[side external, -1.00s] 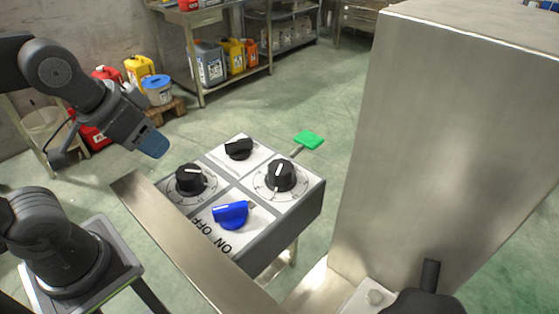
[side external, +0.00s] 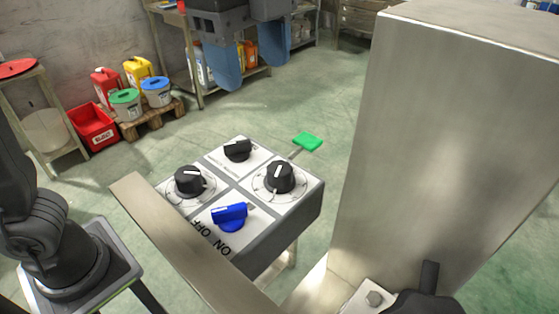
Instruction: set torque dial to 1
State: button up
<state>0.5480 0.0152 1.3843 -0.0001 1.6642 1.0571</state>
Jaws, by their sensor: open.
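The control box (side external: 283,221) has a white panel with several knobs. A black dial (side external: 189,181) with a white pointer line sits at the left on a round scale. A second black dial (side external: 280,177) with a pointer line sits at the right on a round scale. A smaller black knob (side external: 238,150) is at the back, and a blue knob (side external: 230,215) is in front by the ON/OFF lettering. The scale numbers and the dial names are too small to read. My gripper (side external: 254,77) is open and empty, above and behind the box, touching no knob.
A metal rail (side external: 185,240) runs along the box's near left side. A tall steel cabinet (side external: 440,140) stands at the right. A green paddle (side external: 307,141) sticks out behind the box. Shelves, buckets and canisters stand farther back.

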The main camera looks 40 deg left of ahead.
aim_at(279, 167)
jog(key=d+r+m, duration=0.1)
jog(key=d+m, duration=0.3)
jog(key=shift+g+y, duration=0.3)
jog(key=shift+g, duration=0.1)
jog(key=f, duration=1.3)
jog(key=shift+s+d+f, duration=0.15)
jog(key=shift+s+f, duration=0.05)
jog(key=shift+f, duration=0.05)
jog(key=c, duration=0.9)
